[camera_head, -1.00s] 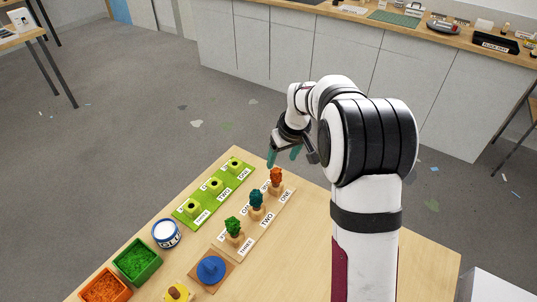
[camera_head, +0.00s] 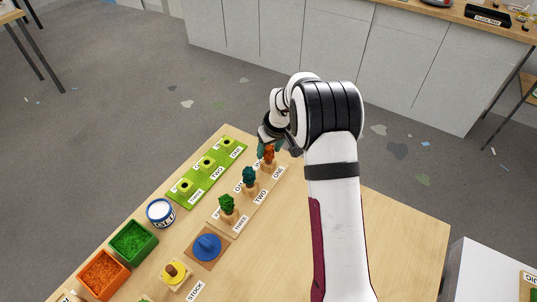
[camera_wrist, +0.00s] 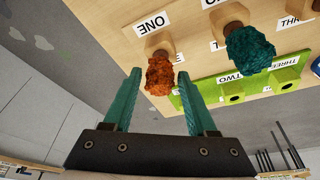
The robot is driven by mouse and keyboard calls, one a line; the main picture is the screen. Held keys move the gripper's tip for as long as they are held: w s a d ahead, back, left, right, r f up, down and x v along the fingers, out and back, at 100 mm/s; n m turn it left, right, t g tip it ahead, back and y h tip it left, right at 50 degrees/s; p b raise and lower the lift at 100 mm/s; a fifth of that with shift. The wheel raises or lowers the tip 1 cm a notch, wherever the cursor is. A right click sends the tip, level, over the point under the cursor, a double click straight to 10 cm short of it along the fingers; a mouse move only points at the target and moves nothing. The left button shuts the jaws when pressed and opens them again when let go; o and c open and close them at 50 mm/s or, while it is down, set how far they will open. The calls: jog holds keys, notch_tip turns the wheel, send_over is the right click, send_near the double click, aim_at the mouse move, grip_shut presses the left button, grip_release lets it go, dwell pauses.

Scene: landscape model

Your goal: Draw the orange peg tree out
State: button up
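The orange peg tree (camera_head: 268,153) stands upright in the holder marked ONE at the far end of the wooden board (camera_head: 262,187). In the wrist view, its orange crown (camera_wrist: 159,75) lies just beyond and between my two teal fingertips, with its brown stem in a wooden block. My gripper (camera_wrist: 153,72) is open and empty, with a finger on each side of the crown's line. In the head view, my gripper (camera_head: 271,149) is at the orange tree and partly hides it. I cannot tell whether the fingers touch it.
A teal tree (camera_head: 249,176) stands beside it at TWO, and a green tree (camera_head: 228,204) at THREE. A green strip (camera_head: 218,172) with several sockets lies to the left. A blue-and-white tub (camera_head: 160,212), green bin (camera_head: 133,242) and orange bin (camera_head: 103,272) stand nearer. The table's right side is clear.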

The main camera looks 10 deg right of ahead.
grip_shut()
jog(key=shift+r, duration=0.7)
jog(key=shift+r, duration=1.9)
